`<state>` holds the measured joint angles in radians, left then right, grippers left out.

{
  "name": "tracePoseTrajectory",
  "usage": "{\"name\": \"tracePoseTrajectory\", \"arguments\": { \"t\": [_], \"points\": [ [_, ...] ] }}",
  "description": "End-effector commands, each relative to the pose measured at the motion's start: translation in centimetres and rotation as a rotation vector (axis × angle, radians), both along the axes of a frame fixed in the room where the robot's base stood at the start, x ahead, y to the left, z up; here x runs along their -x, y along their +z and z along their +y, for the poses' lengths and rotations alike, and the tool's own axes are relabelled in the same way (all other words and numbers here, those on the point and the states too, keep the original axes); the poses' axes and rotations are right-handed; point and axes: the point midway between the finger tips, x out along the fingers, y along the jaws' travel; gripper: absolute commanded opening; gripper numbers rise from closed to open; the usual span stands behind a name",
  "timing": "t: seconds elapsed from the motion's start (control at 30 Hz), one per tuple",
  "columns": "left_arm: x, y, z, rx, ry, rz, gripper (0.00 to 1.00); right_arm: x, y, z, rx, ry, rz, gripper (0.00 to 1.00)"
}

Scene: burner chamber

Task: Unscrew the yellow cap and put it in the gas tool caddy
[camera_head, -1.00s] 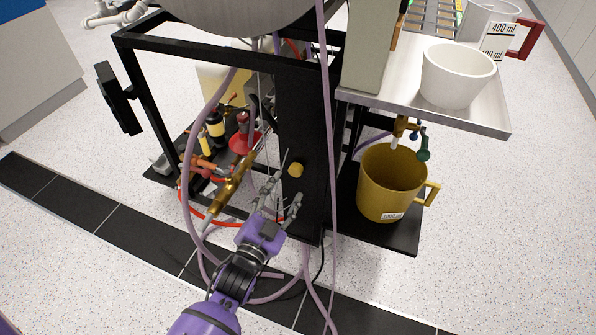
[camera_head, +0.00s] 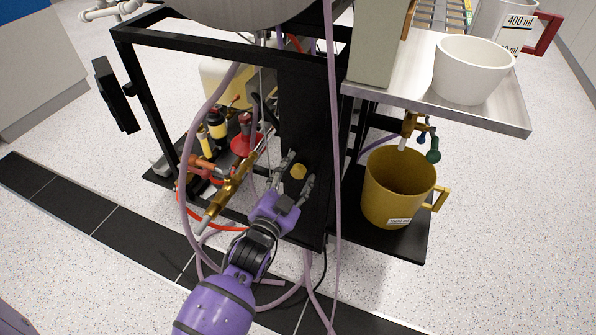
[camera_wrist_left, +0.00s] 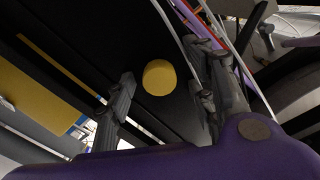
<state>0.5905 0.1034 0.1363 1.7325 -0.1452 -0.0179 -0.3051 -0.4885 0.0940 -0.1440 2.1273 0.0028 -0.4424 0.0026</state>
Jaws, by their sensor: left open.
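The yellow cap (camera_head: 298,171) is a small round knob on the dark upright panel of the black frame. It also shows in the left wrist view (camera_wrist_left: 159,77), just beyond and between the fingers. My left gripper (camera_head: 294,172) is open, with one finger on each side of the cap. In the wrist view a gap shows between the cap and the left finger, and I cannot tell whether any finger touches it. I cannot say for sure which container is the gas tool caddy. My right gripper is not in view.
Purple hoses (camera_head: 333,120) hang beside the panel. A brass fitting (camera_head: 228,187) and a red-based item (camera_head: 244,146) sit left of the gripper. A mustard mug (camera_head: 393,205) stands on the lower shelf at right, below a metal tray (camera_head: 400,88) with a white bowl (camera_head: 470,72).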

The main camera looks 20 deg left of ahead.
Motion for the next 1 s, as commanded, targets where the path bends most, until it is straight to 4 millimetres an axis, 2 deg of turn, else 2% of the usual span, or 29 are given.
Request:
{"name": "tracePoseTrajectory", "arguments": {
  "t": [0.07,0.17,0.4,0.5,0.6,0.87,0.93,1.0],
  "points": [
    [0.0,0.0,0.0,-0.027,0.0,-0.001,0.5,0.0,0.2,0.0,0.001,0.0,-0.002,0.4],
    [0.0,0.2,0.0,-0.185,0.0,-0.005,0.5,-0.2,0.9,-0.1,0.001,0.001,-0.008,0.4],
    [0.0,0.0,0.0,-0.8,0.0,-0.026,0.5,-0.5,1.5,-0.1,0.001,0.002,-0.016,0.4],
    [0.0,-0.1,0.0,-0.974,0.0,-0.032,0.5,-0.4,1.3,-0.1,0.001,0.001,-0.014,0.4],
    [0.0,-0.1,0.0,-1.047,0.0,-0.036,0.5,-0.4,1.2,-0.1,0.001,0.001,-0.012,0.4],
    [0.0,0.0,0.0,-1.056,0.0,-0.036,0.5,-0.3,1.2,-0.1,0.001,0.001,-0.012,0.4],
    [0.0,0.0,0.0,-1.113,-0.001,-0.039,0.5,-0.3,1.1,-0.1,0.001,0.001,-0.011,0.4],
    [0.0,-0.1,0.0,-1.251,-0.001,-0.044,0.5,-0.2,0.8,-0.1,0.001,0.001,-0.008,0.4]
  ]
}}
